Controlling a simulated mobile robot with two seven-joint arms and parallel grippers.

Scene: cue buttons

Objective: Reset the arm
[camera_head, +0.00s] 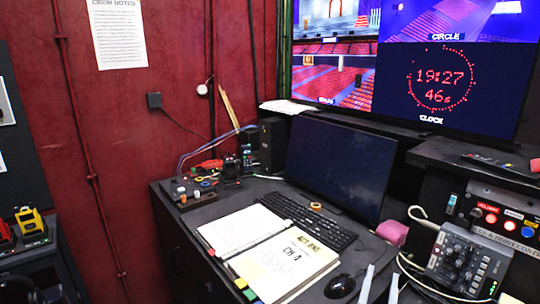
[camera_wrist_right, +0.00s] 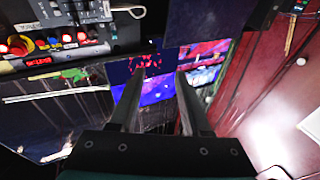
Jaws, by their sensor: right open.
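My right gripper (camera_head: 380,284) shows at the bottom edge of the head view as two pale fingertips, apart, just right of the black mouse. In the right wrist view its two dark fingers (camera_wrist_right: 158,92) are spread with nothing between them. The cue button panel (camera_head: 504,221), with lit red, white and blue buttons, is at the right of the head view, apart from the gripper. The panel's lit buttons also show at the upper left of the right wrist view (camera_wrist_right: 50,44). I do not see my left gripper.
The desk holds an open binder (camera_head: 270,258), a keyboard (camera_head: 307,221), a mouse (camera_head: 340,286) and a dark monitor (camera_head: 338,168). A grey mixer (camera_head: 468,262) with cables stands below the cue panel. A wall screen (camera_head: 440,80) hangs behind. A red wall (camera_head: 130,130) is at left.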

